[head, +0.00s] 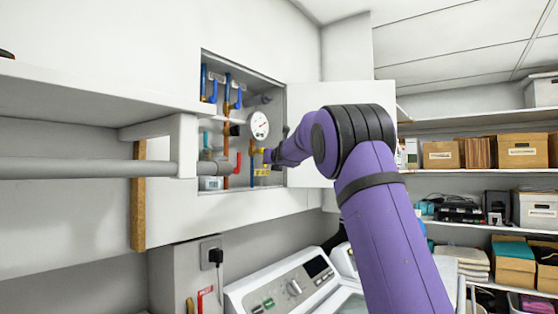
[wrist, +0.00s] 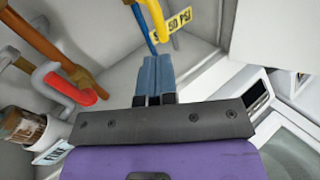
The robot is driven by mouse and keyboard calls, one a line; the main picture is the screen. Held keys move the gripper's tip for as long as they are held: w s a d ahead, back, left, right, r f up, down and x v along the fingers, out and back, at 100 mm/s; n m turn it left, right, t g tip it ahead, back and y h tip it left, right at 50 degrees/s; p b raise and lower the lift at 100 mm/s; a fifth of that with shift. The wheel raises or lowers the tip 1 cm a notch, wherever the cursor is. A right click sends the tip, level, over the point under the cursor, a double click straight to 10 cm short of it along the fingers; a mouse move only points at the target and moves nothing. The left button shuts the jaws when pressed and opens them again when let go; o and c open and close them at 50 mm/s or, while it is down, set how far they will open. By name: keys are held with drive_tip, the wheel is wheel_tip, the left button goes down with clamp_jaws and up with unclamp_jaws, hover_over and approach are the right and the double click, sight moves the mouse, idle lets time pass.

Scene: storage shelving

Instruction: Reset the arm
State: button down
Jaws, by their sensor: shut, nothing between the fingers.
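My purple arm (head: 385,225) reaches up and left to the open wall cabinet (head: 243,190) that holds pipes and a gauge. My gripper (wrist: 156,60) shows in the wrist view with its two blue-grey fingers together and nothing between them. Its tips are just below a yellow handle (wrist: 155,18) in that picture; whether they touch it I cannot tell. In the head view the fingers are mostly hidden by my wrist. A red handle (wrist: 68,88) on a copper pipe lies to the left of the fingers in the wrist view.
The cabinet door (head: 325,95) stands open behind my arm. A white shelf with a grey rail (head: 90,168) juts out at left. A washing machine (head: 290,285) stands below. Shelves with boxes (head: 520,150) fill the right side.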

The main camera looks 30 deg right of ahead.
drive_tip(key=s+a+f+m+g+h, duration=0.1)
drive_tip(key=s+a+m, duration=0.1)
drive_tip(key=s+m, duration=0.5)
drive_tip(key=s+a+f+m+g, duration=0.1)
drive_tip(key=s+a+m, duration=0.15)
drive_tip(key=s, duration=0.75)
drive_tip(key=s+a+f+m+g+y, duration=0.1)
drive_tip(key=s+a+f+m+g, duration=0.2)
drive_tip(key=s, duration=1)
drive_tip(key=s+a+f+m+g+y, duration=0.2)
drive_tip(key=s+a+f+m+g, duration=0.1)
drive_tip(key=s+a+f+m, duration=0.7)
drive_tip(key=s+a+f+m+g+y, duration=0.2)
drive_tip(key=s+a+f+m, duration=0.5)
drive_tip(key=s, duration=0.9)
wheel_tip(320, 180, down, 3)
drive_tip(key=m+g, duration=0.1)
drive_tip(key=m, duration=0.1)
drive_tip(key=shift+r+m+g, duration=0.15)
drive_tip(key=shift+m+g, duration=0.15)
drive_tip(key=shift+m, duration=0.05)
